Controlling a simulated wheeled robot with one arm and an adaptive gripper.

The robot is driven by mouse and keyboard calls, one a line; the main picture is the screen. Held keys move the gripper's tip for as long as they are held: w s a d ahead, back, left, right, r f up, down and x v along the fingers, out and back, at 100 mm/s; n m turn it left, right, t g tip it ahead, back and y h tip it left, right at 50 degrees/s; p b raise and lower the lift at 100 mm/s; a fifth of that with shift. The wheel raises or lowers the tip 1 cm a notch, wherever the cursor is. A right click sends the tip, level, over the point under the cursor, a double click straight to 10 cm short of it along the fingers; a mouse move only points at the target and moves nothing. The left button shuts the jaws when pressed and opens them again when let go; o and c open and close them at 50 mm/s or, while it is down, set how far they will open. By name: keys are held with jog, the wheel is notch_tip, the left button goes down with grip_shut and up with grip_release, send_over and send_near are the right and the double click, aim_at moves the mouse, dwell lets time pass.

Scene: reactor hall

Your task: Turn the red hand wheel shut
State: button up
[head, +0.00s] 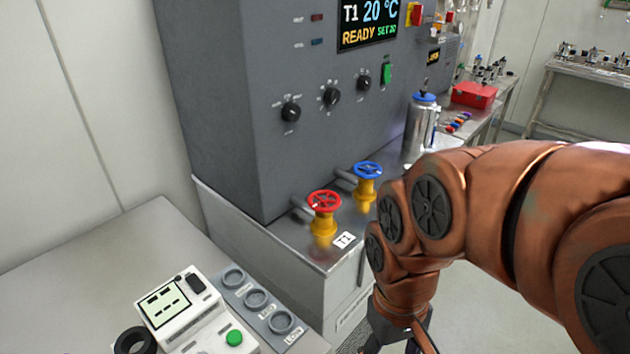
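The red hand wheel (324,202) sits on top of a yellow valve body at the front of a grey cabinet, above a small ledge. A blue hand wheel (368,170) on a similar yellow valve stands just behind it to the right. My gripper (398,346) points down at the bottom edge of the picture, below and to the right of the red wheel and apart from it. Its fingertips are cut off by the frame edge, so its opening cannot be judged. Whether the red valve is open or shut cannot be told.
The cabinet (240,90) has black knobs and a display (368,22) reading T1 20 °C, READY. A metal canister (420,125) stands right of the blue wheel. A table at lower left holds a white meter (190,315) and a tray with round holes (257,300). A red box (474,95) stands behind.

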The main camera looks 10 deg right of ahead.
jog(key=o, duration=0.6)
jog(key=w+r+n, duration=0.2)
jog(key=w+r, duration=0.1)
jog(key=w, duration=0.5)
jog(key=w+a+r+n, duration=0.1)
jog(key=w+r, duration=0.3)
jog(key=w, duration=0.5)
jog(key=shift+w+n+t+p, duration=0.3)
jog(key=shift+n+t, duration=0.1)
jog(key=shift+n, duration=0.2)
notch_tip(320, 180, up, 3)
jog(key=n+t, duration=0.1)
jog(key=n, duration=0.3)
send_over(323, 198)
jog(key=shift+s+p, duration=0.1)
jog(key=shift+p, duration=0.2)
jog(key=shift+f+p, duration=1)
jog(key=shift+f, duration=2.9)
jog(key=shift+c, duration=0.4)
jog(key=c, duration=0.9)
